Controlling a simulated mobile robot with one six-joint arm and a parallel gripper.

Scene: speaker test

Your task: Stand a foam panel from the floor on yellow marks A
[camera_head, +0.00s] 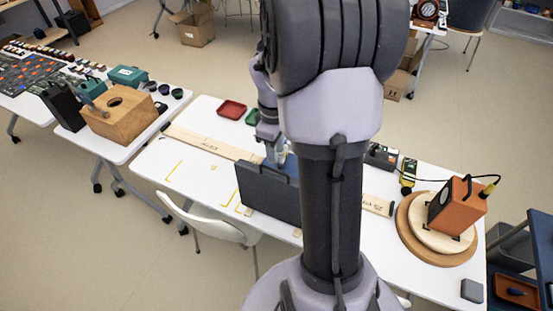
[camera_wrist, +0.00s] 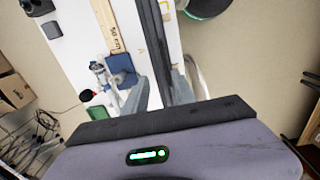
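A dark blue-grey foam panel (camera_head: 262,192) stands upright on edge at the middle of the white table in the head view. My gripper (camera_head: 274,155) is at its top edge, partly behind my arm. In the wrist view the panel (camera_wrist: 172,62) runs as a dark strip between the two fingers of my gripper (camera_wrist: 160,88), which appear shut on it. Whether its lower edge touches the table is unclear. Yellow marks (camera_head: 173,168) show on the table left of the panel; more yellow marks (camera_head: 231,194) lie at its left edge. Their letters cannot be read.
A wooden ruler (camera_head: 212,143) lies behind the panel. A red tray (camera_head: 231,109) and a green tray (camera_head: 252,117) are at the back. An orange speaker (camera_head: 457,207) stands on a round wooden turntable (camera_head: 408,225) at the right. A white chair (camera_head: 207,223) is in front.

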